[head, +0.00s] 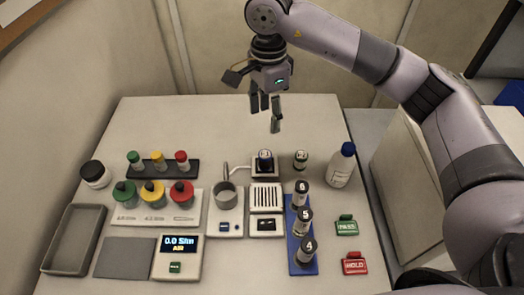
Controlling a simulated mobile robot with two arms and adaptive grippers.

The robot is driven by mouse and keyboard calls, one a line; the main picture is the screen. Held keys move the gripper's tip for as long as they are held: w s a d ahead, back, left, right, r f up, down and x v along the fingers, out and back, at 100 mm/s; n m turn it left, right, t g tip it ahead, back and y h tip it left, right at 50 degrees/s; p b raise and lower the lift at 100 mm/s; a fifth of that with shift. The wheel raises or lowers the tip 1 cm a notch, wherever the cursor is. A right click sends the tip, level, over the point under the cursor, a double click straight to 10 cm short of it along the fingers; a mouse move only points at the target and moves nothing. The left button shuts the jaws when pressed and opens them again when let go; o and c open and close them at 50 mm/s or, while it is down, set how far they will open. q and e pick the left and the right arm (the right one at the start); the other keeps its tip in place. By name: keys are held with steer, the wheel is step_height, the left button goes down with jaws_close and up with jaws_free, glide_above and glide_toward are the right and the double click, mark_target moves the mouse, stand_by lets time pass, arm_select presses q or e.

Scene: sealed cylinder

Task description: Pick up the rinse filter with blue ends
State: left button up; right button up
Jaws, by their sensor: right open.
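A short dark cylinder with bluish ends (265,161), which looks like the rinse filter, stands upright on a small white-framed base at the back middle of the table. My right gripper (265,116) is open and empty, fingers pointing down, above the back of the table and apart from both cylinders. My left gripper is not in view.
Numbered cylinders (305,222) stand on a blue rack (293,255). A blue-capped white bottle (341,167) is at the right. Colour-capped jars (152,194), a metal cup (226,195) and a grey tray (72,241) lie left. The table's back strip (205,120) is clear.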

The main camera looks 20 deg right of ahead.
mark_target(265, 154)
steer(key=f+p, duration=0.1)
steer(key=f, duration=0.4)
steer(key=f+p, duration=0.2)
steer(key=f, duration=0.3)
steer(key=shift+s+f, duration=0.2)
steer(key=shift+f, duration=0.05)
steer(key=f+p, duration=0.1)
steer(key=f, duration=0.1)
steer(key=f+p, duration=0.2)
steer(key=shift+a+f, duration=0.2)
steer(key=shift+f, duration=0.1)
steer(key=shift+w+f, duration=0.1)
steer(key=shift+f, duration=0.35)
steer(key=c, duration=1.1)
steer(key=shift+r, duration=0.15)
